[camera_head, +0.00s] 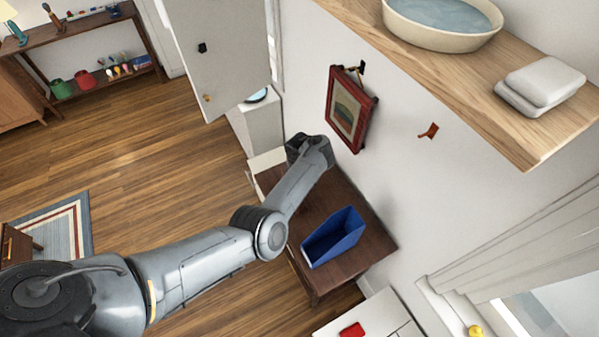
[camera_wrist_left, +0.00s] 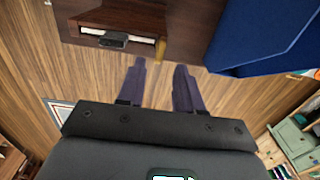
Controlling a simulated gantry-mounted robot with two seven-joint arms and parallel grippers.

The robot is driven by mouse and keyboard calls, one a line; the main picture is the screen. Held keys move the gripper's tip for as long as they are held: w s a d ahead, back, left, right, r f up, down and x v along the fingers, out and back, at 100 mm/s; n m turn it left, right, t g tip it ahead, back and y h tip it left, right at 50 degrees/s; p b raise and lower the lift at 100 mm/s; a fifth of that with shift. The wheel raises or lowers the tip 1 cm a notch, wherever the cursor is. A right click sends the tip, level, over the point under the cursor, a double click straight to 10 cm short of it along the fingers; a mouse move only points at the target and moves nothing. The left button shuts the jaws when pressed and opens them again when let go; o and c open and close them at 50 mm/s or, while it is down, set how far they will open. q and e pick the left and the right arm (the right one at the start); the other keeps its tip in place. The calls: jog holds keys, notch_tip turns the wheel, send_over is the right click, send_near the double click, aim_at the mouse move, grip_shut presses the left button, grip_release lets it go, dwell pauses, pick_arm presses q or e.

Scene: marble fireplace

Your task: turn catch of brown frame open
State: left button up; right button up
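A framed picture (camera_head: 348,110) with a reddish-brown border hangs on the white wall, right of the end of my left arm in the head view. A small dark fitting (camera_head: 361,68) shows at its top right corner; whether this is the catch I cannot tell. My left gripper (camera_head: 305,148) is apart from the frame, to its left and lower in the picture. In the left wrist view, its two fingers (camera_wrist_left: 159,72) stand apart with nothing between them. The picture frame is not recognizable in the wrist view. My right gripper is not in view.
A dark wooden table (camera_head: 368,240) holds a blue open bin (camera_head: 333,238), which is close at the right in the wrist view (camera_wrist_left: 265,35). A red-brown hook (camera_head: 429,131) is on the wall. A wooden shelf (camera_head: 455,70) with a basin (camera_head: 441,22) juts out above.

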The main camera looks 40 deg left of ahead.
pick_arm(q)
notch_tip(320, 180, up, 6)
jog(key=p, duration=0.2)
dwell(0.4)
